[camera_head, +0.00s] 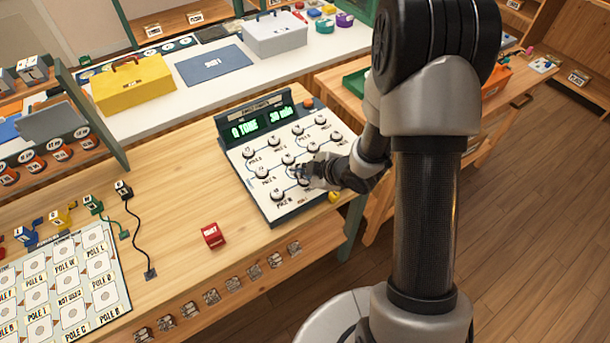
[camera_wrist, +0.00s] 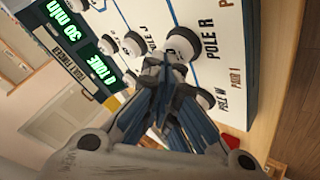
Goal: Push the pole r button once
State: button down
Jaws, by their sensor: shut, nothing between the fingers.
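The pole R button (camera_wrist: 183,44) is a round white-and-black knob on the white panel (camera_wrist: 148,14), with the label "POLE R" beside it in the wrist view. My gripper (camera_wrist: 170,74) is shut and empty, its fingertips just below that button in the picture; I cannot tell whether they touch it. In the head view my gripper (camera_head: 302,172) is low over the panel (camera_head: 242,160), among its buttons, and hides part of it. I cannot pick out the pole R label there. The display (camera_head: 262,122) reads "0 TONE" and "30 min".
Other knobs stand close by, such as one near pole W (camera_wrist: 205,101). An orange button (camera_head: 308,102) is at the panel's top corner. A red block (camera_head: 212,235) lies left of the panel. A labelled board (camera_head: 118,268) is at far left. Wood between is mostly clear.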

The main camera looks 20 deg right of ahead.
aim_at(303, 180)
jog(key=shift+f, duration=0.2)
jog(key=shift+r, duration=0.1)
jog(key=shift+r+p, duration=0.5)
jog(key=shift+r, duration=0.2)
jog(key=shift+r+p, duration=2.45)
jog(key=shift+r, duration=0.5)
jog(key=shift+r, duration=0.1)
